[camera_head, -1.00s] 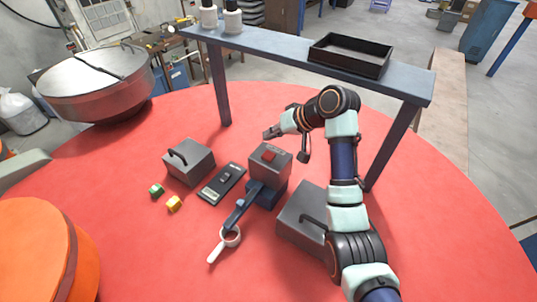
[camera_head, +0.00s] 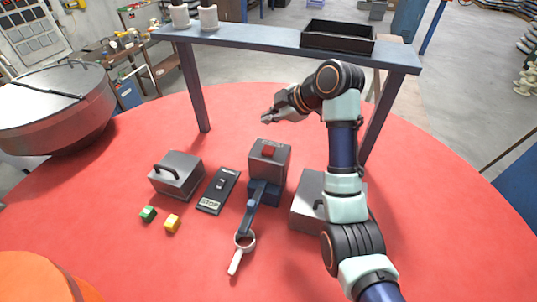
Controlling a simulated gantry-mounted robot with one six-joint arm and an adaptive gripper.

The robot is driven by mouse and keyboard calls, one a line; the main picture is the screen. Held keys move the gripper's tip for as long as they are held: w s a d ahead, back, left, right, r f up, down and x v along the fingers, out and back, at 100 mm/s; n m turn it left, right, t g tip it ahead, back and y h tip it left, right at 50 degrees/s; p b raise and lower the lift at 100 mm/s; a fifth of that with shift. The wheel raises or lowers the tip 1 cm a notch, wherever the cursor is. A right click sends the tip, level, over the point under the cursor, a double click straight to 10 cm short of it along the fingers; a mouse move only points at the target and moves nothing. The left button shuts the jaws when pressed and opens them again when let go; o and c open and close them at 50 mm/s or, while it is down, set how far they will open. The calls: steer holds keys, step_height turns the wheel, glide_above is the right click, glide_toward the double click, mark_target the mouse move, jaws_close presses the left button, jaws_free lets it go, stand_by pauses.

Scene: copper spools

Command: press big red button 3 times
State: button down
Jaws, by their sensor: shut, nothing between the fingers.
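The big red button (camera_head: 268,150) sits on top of a grey metal box (camera_head: 270,165) near the middle of the red round table. It looks raised, and nothing touches it. My gripper (camera_head: 266,118) is shut and empty. It hangs in the air just above and behind the box in the picture, apart from the button, with its fingertips pointing left. My arm comes up from the lower right.
A dark switch panel (camera_head: 218,190) and a grey handled box (camera_head: 176,176) stand left of the button box. A blue-grey shelf (camera_head: 270,38) with a black tray (camera_head: 338,36) spans the back.

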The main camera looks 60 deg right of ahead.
steer(key=shift+r+n, duration=0.1)
steer(key=shift+n, duration=0.2)
steer(key=b, duration=0.6)
glide_above(270, 150)
step_height(270, 150, down, 8)
steer(key=shift+a+r, duration=0.1)
steer(key=shift+r, duration=0.1)
steer(key=shift+f, duration=0.6)
stand_by(0.5)
steer(key=shift+f, duration=0.45)
